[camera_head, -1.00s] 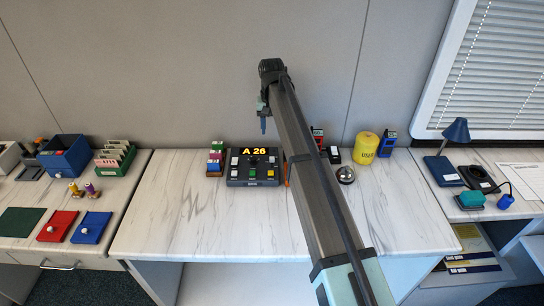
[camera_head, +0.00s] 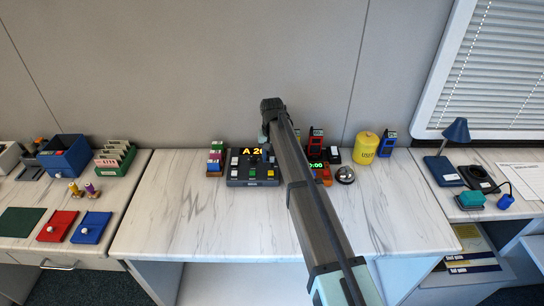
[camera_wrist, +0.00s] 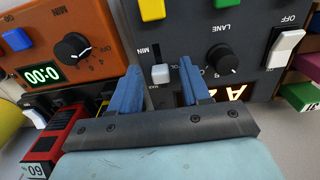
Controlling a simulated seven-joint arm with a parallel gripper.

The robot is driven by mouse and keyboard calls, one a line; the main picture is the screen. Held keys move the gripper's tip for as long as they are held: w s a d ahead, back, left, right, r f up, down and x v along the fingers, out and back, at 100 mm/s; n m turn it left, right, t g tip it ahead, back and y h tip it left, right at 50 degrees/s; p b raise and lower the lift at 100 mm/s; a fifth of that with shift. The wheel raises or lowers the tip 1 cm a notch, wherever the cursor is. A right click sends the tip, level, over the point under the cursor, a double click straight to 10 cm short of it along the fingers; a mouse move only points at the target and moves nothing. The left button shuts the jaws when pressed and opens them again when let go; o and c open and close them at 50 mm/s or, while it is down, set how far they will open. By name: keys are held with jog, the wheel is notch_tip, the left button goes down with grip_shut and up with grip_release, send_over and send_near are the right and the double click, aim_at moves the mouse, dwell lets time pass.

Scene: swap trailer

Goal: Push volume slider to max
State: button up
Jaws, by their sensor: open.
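The dark console (camera_head: 240,181) with an orange "A 2…" display stands at the back of the middle desk, partly behind my arm. In the wrist view its face (camera_wrist: 195,28) carries the volume slider's pale knob (camera_wrist: 160,75), with MIN lettered above it and small lettering, apparently MAX, just below. My gripper (camera_wrist: 160,68) is open, its two blue fingers on either side of the knob with gaps visible; I cannot tell whether either touches it. In the head view my gripper (camera_head: 265,142) is low over the console's right part, its fingertips hard to make out.
An orange timer box (camera_wrist: 50,22) with a knob and a green display stands beside the console, left in the wrist view. A yellow canister (camera_head: 366,148), a bell (camera_head: 345,174) and coloured boxes (camera_head: 215,158) stand along the back. The desk's front left is clear.

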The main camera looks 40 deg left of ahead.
jog(key=shift+c, duration=0.4)
grip_shut()
dwell(0.4)
